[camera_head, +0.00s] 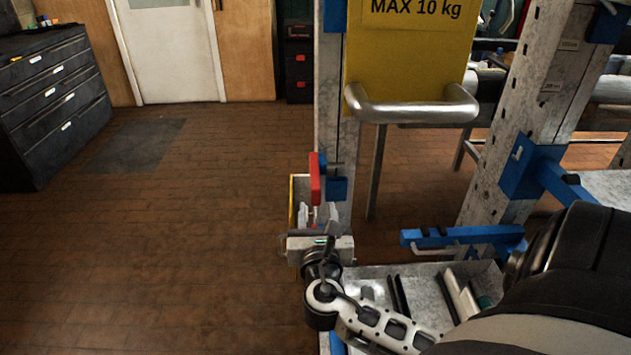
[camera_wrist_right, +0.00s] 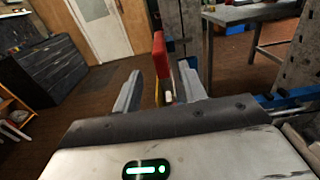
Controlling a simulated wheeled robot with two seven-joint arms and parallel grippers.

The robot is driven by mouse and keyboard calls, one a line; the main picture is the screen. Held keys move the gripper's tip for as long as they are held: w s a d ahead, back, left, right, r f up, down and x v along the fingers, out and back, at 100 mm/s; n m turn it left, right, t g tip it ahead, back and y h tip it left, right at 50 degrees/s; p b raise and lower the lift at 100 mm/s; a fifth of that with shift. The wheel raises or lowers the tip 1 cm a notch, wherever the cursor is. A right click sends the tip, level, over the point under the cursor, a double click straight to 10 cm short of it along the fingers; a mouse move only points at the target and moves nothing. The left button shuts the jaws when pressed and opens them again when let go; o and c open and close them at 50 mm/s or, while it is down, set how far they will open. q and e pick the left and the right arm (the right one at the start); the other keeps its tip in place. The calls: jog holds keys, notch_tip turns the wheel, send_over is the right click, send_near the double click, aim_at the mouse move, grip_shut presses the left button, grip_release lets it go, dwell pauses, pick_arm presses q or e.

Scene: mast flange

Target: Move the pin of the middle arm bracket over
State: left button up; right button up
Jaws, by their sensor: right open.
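A blue bracket (camera_head: 337,188) sits on the left perforated steel post (camera_head: 333,95). An upright red piece (camera_head: 315,178) stands at its left side; I cannot tell whether this is the pin or part of the bracket. My right gripper (camera_head: 318,216) is open just below the red piece. In the right wrist view the red piece (camera_wrist_right: 160,58) rises beyond the gap between the two fingers (camera_wrist_right: 160,88), and nothing shows held between them. A pin cannot be made out clearly. My left gripper is not in view.
A yellow panel (camera_head: 410,55) marked MAX 10 kg with a metal handle (camera_head: 412,108) hangs right of the post. A second post (camera_head: 530,95) carries blue brackets. A blue arm (camera_head: 462,237) lies above a grey tray (camera_head: 400,271) with metal parts. Floor at left is clear.

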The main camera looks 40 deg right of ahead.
aim_at(316, 183)
jog(key=x, duration=1)
